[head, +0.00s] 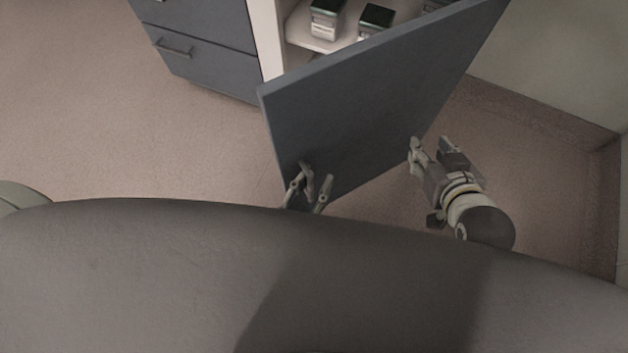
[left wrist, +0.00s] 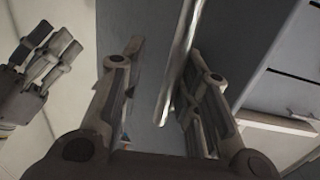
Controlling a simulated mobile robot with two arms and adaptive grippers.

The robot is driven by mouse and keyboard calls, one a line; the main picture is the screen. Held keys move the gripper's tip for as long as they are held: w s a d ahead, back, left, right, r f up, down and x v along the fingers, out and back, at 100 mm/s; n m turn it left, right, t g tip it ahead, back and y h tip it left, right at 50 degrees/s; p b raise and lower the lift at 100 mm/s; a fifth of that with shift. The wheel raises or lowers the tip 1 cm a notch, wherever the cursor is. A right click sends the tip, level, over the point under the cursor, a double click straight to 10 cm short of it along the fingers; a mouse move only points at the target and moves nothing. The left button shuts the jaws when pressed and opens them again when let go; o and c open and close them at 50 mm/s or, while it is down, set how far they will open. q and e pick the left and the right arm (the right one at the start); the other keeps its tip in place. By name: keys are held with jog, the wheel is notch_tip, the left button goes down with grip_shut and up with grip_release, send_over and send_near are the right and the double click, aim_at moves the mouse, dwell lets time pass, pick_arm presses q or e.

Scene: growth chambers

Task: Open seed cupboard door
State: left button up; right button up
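The seed cupboard door (head: 370,105) is a blue-grey panel standing swung wide open from the cupboard (head: 266,40). Its long metal handle (left wrist: 180,65) runs between the fingers of my left gripper (left wrist: 166,52), which are spread around it with a gap. My left gripper (head: 311,186) shows at the door's lower left part in the head view, partly hidden by my own body. My right gripper (head: 433,146) is open and empty, near the door's lower right edge. It also shows at the left of the left wrist view (left wrist: 52,48).
Dark-lidded containers (head: 326,18) stand on a shelf (head: 312,42) inside the cupboard. Drawers (head: 205,65) with bar handles are left of the opening. A wall (head: 560,70) stands at the right. The floor (head: 130,140) at the left is clear.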

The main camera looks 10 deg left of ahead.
pick_arm(q)
jog(key=shift+w+r, duration=0.1)
jog(key=shift+r, duration=0.25)
jog(key=v, duration=1.2)
jog(key=shift+f, duration=0.3)
